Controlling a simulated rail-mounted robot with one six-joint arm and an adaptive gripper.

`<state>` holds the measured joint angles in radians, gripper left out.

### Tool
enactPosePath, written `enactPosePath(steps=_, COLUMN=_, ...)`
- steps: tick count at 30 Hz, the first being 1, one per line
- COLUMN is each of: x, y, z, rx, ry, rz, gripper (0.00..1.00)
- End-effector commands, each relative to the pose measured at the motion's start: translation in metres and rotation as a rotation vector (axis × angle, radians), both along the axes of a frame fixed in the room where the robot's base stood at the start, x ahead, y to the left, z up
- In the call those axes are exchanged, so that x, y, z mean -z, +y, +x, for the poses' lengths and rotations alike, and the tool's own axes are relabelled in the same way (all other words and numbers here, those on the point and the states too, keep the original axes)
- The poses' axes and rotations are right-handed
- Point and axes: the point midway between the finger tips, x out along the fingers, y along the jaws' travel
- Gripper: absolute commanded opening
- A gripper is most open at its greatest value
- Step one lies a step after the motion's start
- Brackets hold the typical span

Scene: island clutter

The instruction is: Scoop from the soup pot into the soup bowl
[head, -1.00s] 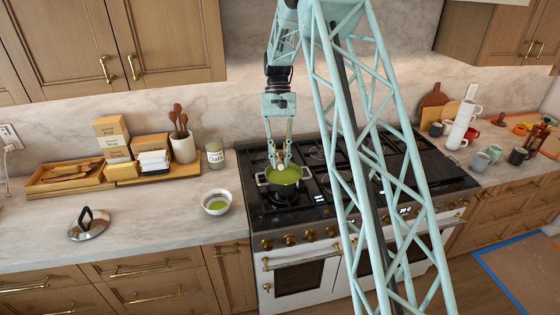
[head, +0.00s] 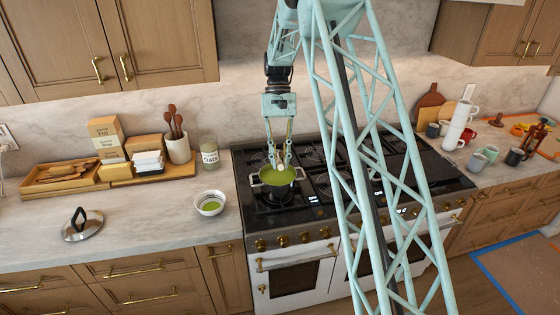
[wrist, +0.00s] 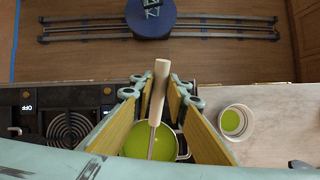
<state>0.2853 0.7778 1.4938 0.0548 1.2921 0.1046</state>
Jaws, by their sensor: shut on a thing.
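The soup pot (head: 276,178) stands on the front left burner of the stove and holds green soup; it also shows in the wrist view (wrist: 133,146). My gripper (head: 279,162) is directly above the pot, pointing down. In the wrist view its fingers are shut on the light wooden handle of a ladle (wrist: 159,82), whose lower end goes down into the pot. The ladle's bowl is hidden. The white soup bowl (head: 209,203) sits on the counter left of the stove with some green soup in it; it also shows in the wrist view (wrist: 236,123).
A pot lid (head: 82,226) lies on the counter at left. An oats jar (head: 209,155), utensil crock (head: 178,148) and wooden trays (head: 60,178) stand along the back. Counter between lid and bowl is clear. Mugs (head: 477,160) stand right of the stove.

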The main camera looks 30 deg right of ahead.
Motion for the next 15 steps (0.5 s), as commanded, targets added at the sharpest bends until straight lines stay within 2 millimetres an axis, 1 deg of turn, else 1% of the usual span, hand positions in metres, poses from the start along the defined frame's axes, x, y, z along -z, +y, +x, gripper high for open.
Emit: enactPosePath(steps=15, x=0.026, y=0.000, z=0.000, rx=0.000, ry=0.001, rz=0.000, gripper=0.00)
